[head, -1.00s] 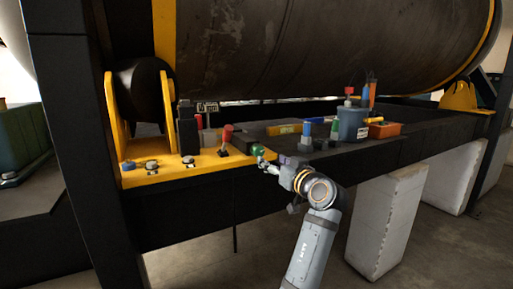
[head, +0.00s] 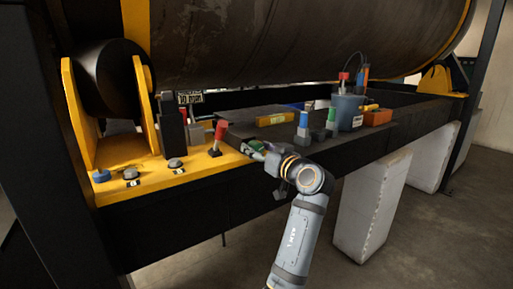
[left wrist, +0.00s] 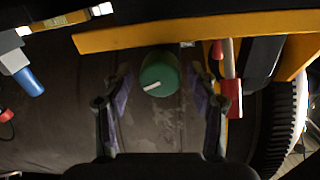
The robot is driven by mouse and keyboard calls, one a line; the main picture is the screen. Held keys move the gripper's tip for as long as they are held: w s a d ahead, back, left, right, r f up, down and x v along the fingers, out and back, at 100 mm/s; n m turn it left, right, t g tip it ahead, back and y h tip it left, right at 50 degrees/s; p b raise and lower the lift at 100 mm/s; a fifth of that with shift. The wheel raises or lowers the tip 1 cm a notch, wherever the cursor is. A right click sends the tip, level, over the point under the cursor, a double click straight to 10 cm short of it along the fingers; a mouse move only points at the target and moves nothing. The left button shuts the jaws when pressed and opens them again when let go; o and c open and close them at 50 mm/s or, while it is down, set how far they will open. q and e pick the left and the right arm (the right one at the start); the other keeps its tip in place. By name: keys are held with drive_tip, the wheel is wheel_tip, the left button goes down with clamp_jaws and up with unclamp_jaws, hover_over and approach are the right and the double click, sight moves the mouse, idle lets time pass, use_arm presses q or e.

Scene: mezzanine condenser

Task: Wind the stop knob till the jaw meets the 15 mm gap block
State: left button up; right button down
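The green stop knob (left wrist: 158,74) has a white pointer line and shows in the left wrist view. My left gripper (left wrist: 161,82) is open, with one purple-padded finger on each side of the knob and a gap visible on both sides. In the head view the left gripper (head: 262,153) is at the front edge of the bench, and the green knob (head: 254,145) is partly hidden by it. I cannot make out the jaw or the 15 mm gap block for certain. My right gripper is not in view.
A red-handled lever (head: 219,133) stands just left of the knob on the yellow plate (head: 140,190). A blue-grey bucket (head: 347,112), an orange box (head: 377,118) and a yellow level (head: 275,119) are on the dark bench. The big cylinder (head: 290,45) hangs above.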

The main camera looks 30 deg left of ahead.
use_arm(q)
drive_tip(key=shift+c, duration=1.2)
drive_tip(key=shift+a+f, duration=0.1)
drive_tip(key=shift+a, duration=0.05)
drive_tip(key=shift+c, duration=1.1)
drive_tip(key=c, duration=0.5)
drive_tip(key=shift+m, duration=1)
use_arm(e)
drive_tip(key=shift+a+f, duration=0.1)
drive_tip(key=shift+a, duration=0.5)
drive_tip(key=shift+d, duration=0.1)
